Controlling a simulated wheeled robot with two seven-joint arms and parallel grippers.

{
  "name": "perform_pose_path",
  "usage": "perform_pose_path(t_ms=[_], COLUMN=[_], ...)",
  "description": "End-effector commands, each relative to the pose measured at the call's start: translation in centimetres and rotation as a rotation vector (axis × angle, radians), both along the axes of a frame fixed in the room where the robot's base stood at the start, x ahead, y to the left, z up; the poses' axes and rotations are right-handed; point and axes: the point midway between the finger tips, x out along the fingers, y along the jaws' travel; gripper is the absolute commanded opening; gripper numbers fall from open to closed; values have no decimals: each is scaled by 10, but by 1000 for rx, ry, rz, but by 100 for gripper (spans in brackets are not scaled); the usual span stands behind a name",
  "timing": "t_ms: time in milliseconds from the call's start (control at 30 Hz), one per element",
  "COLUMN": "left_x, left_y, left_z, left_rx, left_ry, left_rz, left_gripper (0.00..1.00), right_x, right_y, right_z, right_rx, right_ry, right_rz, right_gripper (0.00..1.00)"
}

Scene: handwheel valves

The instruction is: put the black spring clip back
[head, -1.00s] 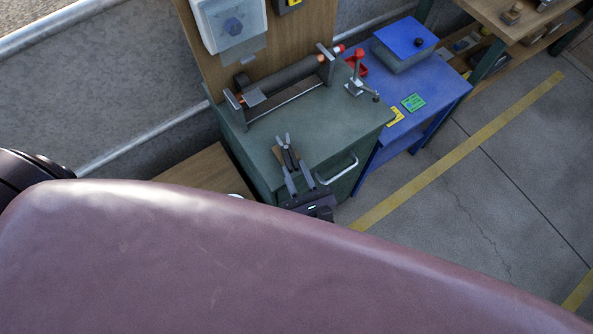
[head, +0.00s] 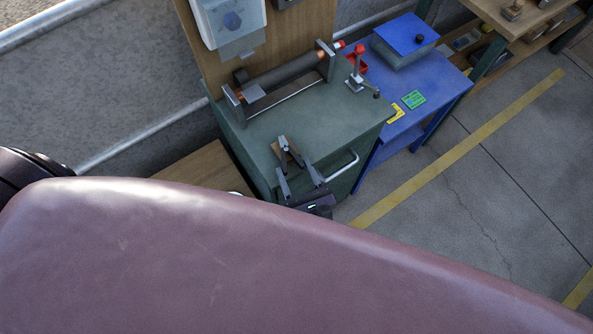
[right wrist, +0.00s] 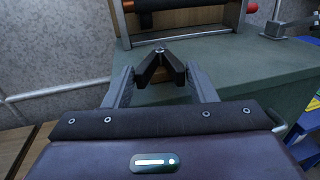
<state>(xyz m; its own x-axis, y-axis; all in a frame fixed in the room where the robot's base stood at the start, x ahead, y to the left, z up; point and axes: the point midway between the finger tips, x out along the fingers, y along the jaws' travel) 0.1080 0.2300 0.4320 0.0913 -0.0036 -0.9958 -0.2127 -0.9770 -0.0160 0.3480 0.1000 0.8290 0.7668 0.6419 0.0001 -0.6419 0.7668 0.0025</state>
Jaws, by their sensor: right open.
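The black spring clip (head: 290,148) is at the front of the green cabinet top (head: 325,130), its arms spread in a V toward me. In the right wrist view the fingertips (right wrist: 160,75) stand apart, with a small gap to the clip visible. My left gripper is not in view.
A dark roller (head: 290,75) on grey brackets stands at the back of the cabinet top. A red-handled toggle clamp (head: 356,75) is at its right. A blue table (head: 440,88) with a lidded box (head: 404,42) adjoins on the right. A handle (head: 338,168) juts from the cabinet front.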

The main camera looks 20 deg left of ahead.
Motion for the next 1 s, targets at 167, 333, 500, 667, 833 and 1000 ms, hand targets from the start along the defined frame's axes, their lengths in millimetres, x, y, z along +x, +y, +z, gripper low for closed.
perform_pose_path(t_ms=[167,333,500,667,833,1000], left_x=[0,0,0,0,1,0], left_y=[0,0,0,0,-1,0], left_z=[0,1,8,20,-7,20], left_rx=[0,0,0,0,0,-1], left_ry=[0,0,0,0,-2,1], left_rz=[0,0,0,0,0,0], left_gripper=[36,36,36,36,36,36], right_x=[1,1,0,0,0,0], right_y=[0,0,0,0,0,0], right_z=[0,1,13,34,25,59], right_rx=[1,1,1,1,0,-1], right_ry=[-1,-1,-1,-1,-1,-1], right_rz=[-1,-1,-1,0,1,1], right_gripper=[51,51,51,51,51,51])
